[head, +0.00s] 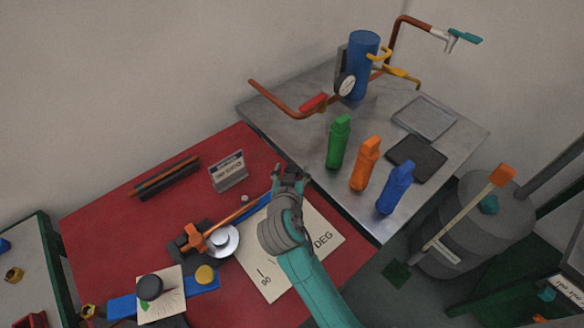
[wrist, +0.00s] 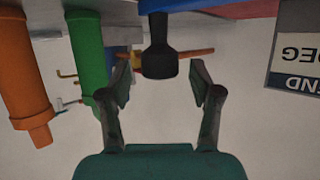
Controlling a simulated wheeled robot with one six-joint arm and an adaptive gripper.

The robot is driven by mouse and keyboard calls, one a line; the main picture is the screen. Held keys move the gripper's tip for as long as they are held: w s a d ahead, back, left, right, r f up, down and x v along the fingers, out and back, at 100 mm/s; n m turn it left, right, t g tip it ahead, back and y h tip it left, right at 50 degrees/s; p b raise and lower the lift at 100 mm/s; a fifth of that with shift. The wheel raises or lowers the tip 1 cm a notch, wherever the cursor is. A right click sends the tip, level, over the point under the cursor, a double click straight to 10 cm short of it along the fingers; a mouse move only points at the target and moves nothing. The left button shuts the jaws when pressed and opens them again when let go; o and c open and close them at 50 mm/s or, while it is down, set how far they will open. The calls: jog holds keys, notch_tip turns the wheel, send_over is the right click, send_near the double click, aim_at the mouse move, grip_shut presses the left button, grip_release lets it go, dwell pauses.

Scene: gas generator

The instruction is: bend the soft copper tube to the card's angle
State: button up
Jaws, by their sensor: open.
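The copper tube (head: 235,216) lies on the red table and looks straight in the part that shows. It runs from the orange clamp (head: 196,240) by the round grey bender disc (head: 223,241) toward my gripper (head: 290,176). A thin blue lever (head: 262,200) lies along it. My gripper is open. In the wrist view a black knob (wrist: 158,48) under a blue bar shows in the gap between the fingers (wrist: 161,82), with space on both sides. The small standing card (head: 228,172) is behind the tube; in the wrist view it shows upside down, with "DEG" legible (wrist: 298,58).
A white sheet marked "90" and "DEG" (head: 268,280) lies flat under my arm. Green (head: 339,142), orange (head: 366,162) and blue (head: 395,187) bottles stand on the metal table to the right.

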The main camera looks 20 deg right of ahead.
jog(key=shift+x, duration=0.85)
grip_shut()
jog(key=shift+s, duration=0.1)
jog(key=s+m+g+h, duration=0.1)
jog(key=s, duration=0.2)
jog(key=s+m+g+h, duration=0.1)
jog(key=s+m+h, duration=0.1)
jog(key=s, duration=0.1)
jog(key=s+m+g+h, duration=0.1)
jog(key=s+m+g, duration=0.1)
jog(key=s, duration=0.1)
jog(key=shift+s+d+h, duration=0.3)
jog(key=shift+s+d, duration=0.05)
jog(key=shift+d, duration=0.05)
jog(key=shift+s+a+f+m+g+h, duration=0.1)
jog(key=shift+s+m+g+h, duration=0.2)
jog(key=shift+s+m+g, duration=0.4)
jog(key=shift+s, duration=0.1)
